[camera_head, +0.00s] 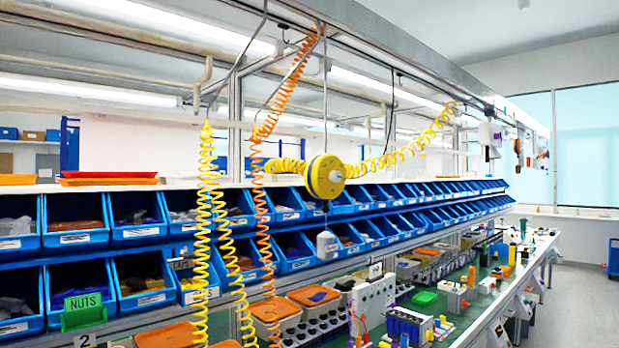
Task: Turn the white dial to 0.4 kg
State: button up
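I cannot make out a white dial or any kg marking in the head view. A yellow round reel (326,177) with a dark rim hangs in the middle, in front of the blue bins, with a small pale part at its hub. A grey-white device (326,244) hangs below it. A white panel box (374,300) with small coloured parts stands on the bench; its details are too small to read. My gripper and arm are not in view.
Two rows of blue bins (140,232) run along the rack. Yellow coiled hoses (205,220) and an orange coiled hose (262,200) hang at left. The green bench top (470,318) holds several small devices. The grey floor (580,300) at right is clear.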

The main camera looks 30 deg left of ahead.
aim_at(334, 176)
jog(key=u, duration=1.1)
jog(key=i, duration=0.75)
jog(key=u, duration=0.2)
